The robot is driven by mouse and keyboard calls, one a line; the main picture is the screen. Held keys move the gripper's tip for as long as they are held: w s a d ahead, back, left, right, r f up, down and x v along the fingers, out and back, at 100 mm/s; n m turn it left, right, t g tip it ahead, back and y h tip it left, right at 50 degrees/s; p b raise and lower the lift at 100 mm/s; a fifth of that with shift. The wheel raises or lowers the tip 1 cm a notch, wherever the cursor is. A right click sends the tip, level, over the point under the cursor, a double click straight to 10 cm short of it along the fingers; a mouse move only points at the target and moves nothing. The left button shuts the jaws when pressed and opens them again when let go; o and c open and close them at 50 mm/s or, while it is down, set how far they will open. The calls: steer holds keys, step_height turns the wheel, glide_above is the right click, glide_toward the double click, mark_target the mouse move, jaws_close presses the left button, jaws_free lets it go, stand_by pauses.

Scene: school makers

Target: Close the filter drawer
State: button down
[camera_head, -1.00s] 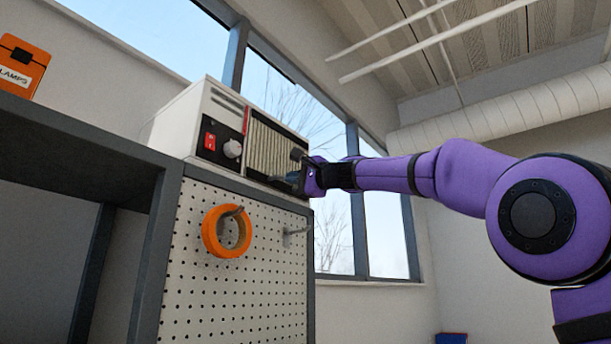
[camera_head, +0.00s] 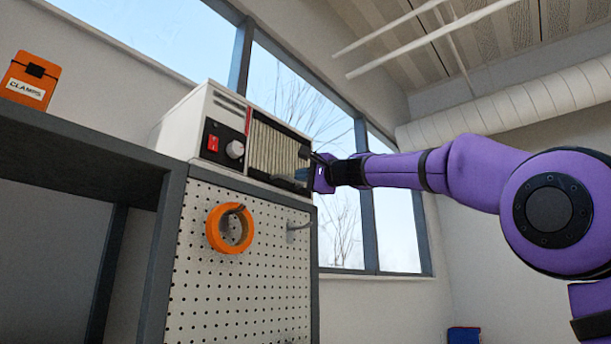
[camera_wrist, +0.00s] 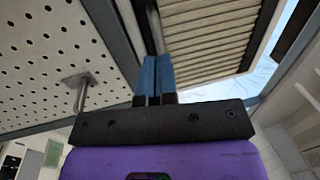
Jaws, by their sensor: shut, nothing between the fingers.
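The filter drawer (camera_head: 272,147) has a pale pleated filter front in the white machine (camera_head: 178,126) on top of the pegboard cabinet. In the wrist view the pleated front (camera_wrist: 215,40) fills the upper middle and right, close to the fingers. How far the drawer stands out is hard to tell. My gripper (camera_head: 302,173) is at the lower right of the filter front. In the wrist view its blue fingers (camera_wrist: 154,75) are together and empty, beside a grey bar (camera_wrist: 154,28). Whether they touch the drawer cannot be told.
A red switch (camera_head: 213,143) and pale knob (camera_head: 235,149) are left of the filter. An orange tape roll (camera_head: 214,238) hangs on the pegboard (camera_head: 250,290) below, with a bare hook (camera_head: 298,227) beside it. An orange clamps box (camera_head: 30,80) stands at left.

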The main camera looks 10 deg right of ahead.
steer(key=v, duration=1.1)
steer(key=shift+r, duration=0.25)
